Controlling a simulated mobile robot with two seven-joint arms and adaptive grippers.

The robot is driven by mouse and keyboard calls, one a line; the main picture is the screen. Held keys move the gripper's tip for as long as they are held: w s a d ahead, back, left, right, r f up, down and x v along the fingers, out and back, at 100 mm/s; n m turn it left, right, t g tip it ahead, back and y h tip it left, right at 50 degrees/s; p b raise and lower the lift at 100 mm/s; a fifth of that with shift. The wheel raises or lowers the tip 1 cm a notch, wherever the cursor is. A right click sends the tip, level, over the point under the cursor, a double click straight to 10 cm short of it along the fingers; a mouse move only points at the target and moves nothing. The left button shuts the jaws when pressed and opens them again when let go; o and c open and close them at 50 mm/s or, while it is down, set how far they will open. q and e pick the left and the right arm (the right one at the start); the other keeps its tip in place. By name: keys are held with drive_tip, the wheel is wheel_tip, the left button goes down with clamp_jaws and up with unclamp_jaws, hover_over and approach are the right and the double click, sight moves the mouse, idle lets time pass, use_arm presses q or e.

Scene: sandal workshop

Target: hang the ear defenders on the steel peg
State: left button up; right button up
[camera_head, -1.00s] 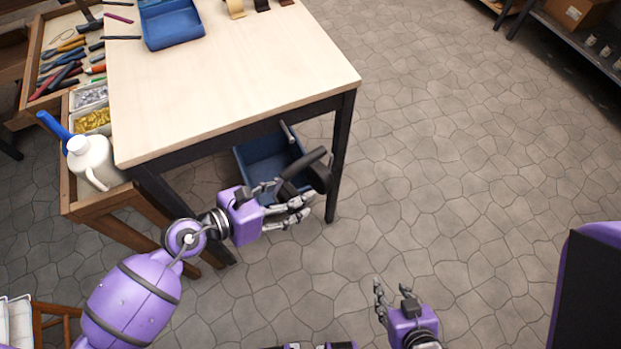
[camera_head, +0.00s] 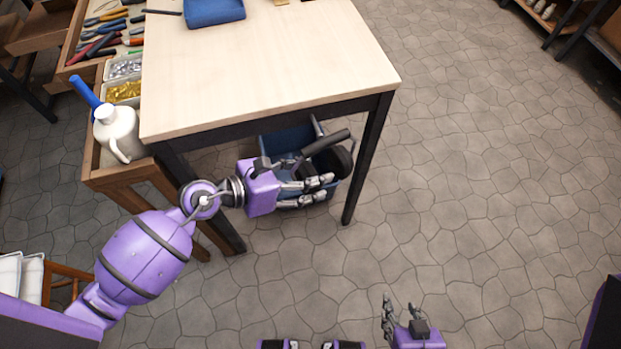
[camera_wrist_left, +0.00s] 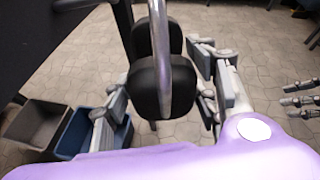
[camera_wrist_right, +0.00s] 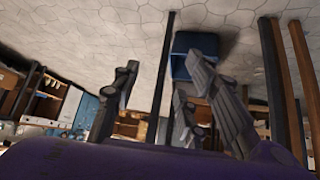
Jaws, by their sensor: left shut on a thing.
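The ear defenders (camera_head: 344,160) are dark and in my left gripper (camera_head: 321,185), just below the table's front edge and above the blue bin. In the left wrist view, the black ear cups (camera_wrist_left: 165,88) sit between the spread fingers, with a bright metal rod in front of them. I cannot tell whether that rod is part of the ear defenders. A short grey rod (camera_head: 317,126) under the table edge may be the steel peg; its mounting is hidden. My right gripper (camera_head: 399,303) is open and empty over the floor at the bottom; its fingers also show apart in the right wrist view (camera_wrist_right: 165,75).
The wooden table (camera_head: 270,70) overhangs the left gripper, and its dark front leg (camera_head: 367,160) stands just to the right. A blue bin (camera_head: 286,138) is under the table. A white jug (camera_head: 117,132) stands at the left. The floor to the right is clear.

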use_arm(q)
drive_tip(key=shift+w+a+f+b, duration=0.1)
drive_tip(key=shift+w+a+b, duration=0.15)
drive_tip(key=shift+w, duration=0.35)
drive_tip(key=shift+w+a+b, duration=0.1)
drive_tip(key=shift+w+b, duration=0.2)
drive_tip(key=shift+w, duration=0.25)
drive_tip(key=shift+w+a+f+b, duration=0.1)
drive_tip(key=shift+w+a+b, duration=0.15)
drive_tip(key=shift+w, duration=0.35)
drive_tip(key=w, duration=0.1)
drive_tip(key=w+b, duration=0.1)
drive_tip(key=w+a, duration=0.1)
drive_tip(key=shift+f+b, duration=0.35)
drive_tip(key=o, duration=1.5)
drive_tip(key=shift+o, duration=0.3)
drive_tip(key=shift+f, duration=0.1)
